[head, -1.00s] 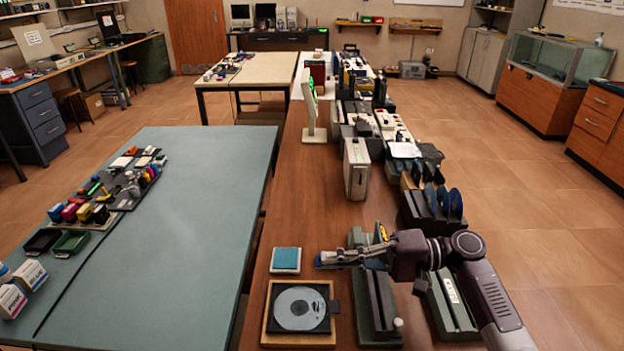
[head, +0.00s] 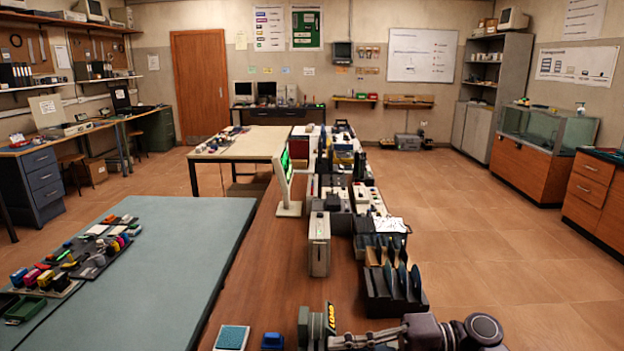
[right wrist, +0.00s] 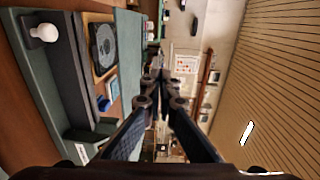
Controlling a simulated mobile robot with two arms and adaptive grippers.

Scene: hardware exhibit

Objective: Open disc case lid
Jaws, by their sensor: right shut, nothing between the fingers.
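The case is out of the head view. My right gripper (right wrist: 160,82) is shut and empty, pointing away from the case, which lies off to its side, apart from it. It also shows at the bottom edge of the head view (head: 335,341), partly cut off. My left gripper is not in view.
A teal pad (head: 231,338) and a blue block (head: 272,341) lie left of my right gripper. A rack of dark discs (head: 393,292) stands farther back. The brown tabletop (head: 270,285) is clear at left.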

